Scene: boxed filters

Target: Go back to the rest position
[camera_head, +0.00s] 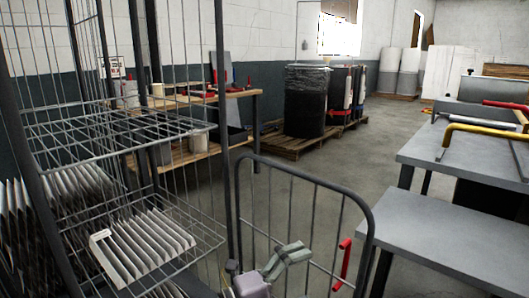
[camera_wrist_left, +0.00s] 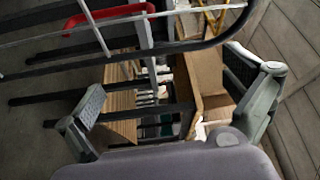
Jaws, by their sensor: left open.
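My left gripper (camera_head: 280,265) is low in the middle of the head view, beside the curved grey rail of the cage trolley. In the left wrist view its two grey-green fingers (camera_wrist_left: 165,85) stand wide apart with nothing held between them. Folded white filters (camera_head: 145,245) stand in a row on the lower wire shelf of the trolley at the left. More filters (camera_head: 20,220) stand at the far left edge, partly cut off. My right gripper is not in view.
The wire cage trolley (camera_head: 228,120) fills the left. Its low gate rail (camera_head: 310,178), with a red handle (camera_head: 342,262), is close to my gripper. Grey tables (camera_head: 440,235) stand at the right. A wooden workbench (camera_head: 235,95) and wrapped drums (camera_head: 305,100) are behind; open floor lies between.

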